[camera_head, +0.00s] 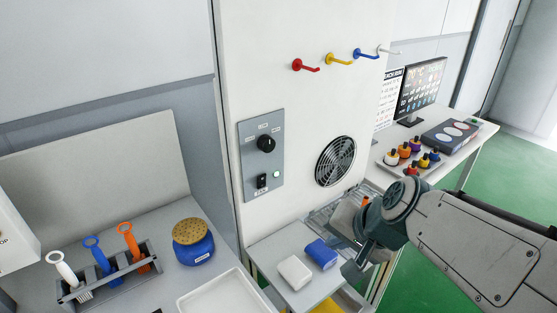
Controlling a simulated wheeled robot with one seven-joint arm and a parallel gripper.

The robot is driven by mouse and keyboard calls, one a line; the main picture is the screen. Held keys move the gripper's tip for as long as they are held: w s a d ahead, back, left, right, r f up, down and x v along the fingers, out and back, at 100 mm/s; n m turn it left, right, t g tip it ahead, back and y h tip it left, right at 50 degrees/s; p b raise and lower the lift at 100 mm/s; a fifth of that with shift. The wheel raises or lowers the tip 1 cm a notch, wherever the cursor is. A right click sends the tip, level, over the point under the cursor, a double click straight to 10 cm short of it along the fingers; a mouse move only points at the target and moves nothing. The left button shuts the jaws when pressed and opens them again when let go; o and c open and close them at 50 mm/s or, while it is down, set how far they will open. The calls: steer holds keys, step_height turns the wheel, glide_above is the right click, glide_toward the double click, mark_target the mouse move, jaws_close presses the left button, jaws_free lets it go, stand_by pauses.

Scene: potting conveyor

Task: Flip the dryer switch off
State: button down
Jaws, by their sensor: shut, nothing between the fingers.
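A grey control panel (263,155) is on the white wall unit, left of centre. A black rocker switch (262,181) sits low on it, with a small label beneath that is too small to read. A round fan grille (335,161) is set in the wall to the right. My gripper (353,268) is at the end of my arm, right and below the panel, well apart from the switch. It is shut and empty; its fingertips are hard to make out.
Red, yellow, blue and white hooks (339,59) stick out above the panel. Below, a shelf (275,259) holds a white and a blue block. A brush rack (110,280) and blue jar (194,246) stand left. The space before the panel is clear.

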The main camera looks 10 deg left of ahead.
steer(key=w+a+r+m+t+y+p, duration=0.2)
steer(key=w+a+r+m, duration=0.2)
steer(key=a+r, duration=0.3)
steer(key=shift+w+r+m+y+p, duration=0.3)
steer(key=shift+w+m+y, duration=0.1)
steer(key=shift+w, duration=0.3)
steer(key=shift+a, duration=0.1)
glide_toward(261, 183)
steer(key=s+f+x, duration=0.1)
steer(key=x, duration=0.4)
steer(key=shift+w+a+r, duration=0.2)
steer(key=shift+w+a, duration=0.05)
steer(key=shift+w, duration=0.45)
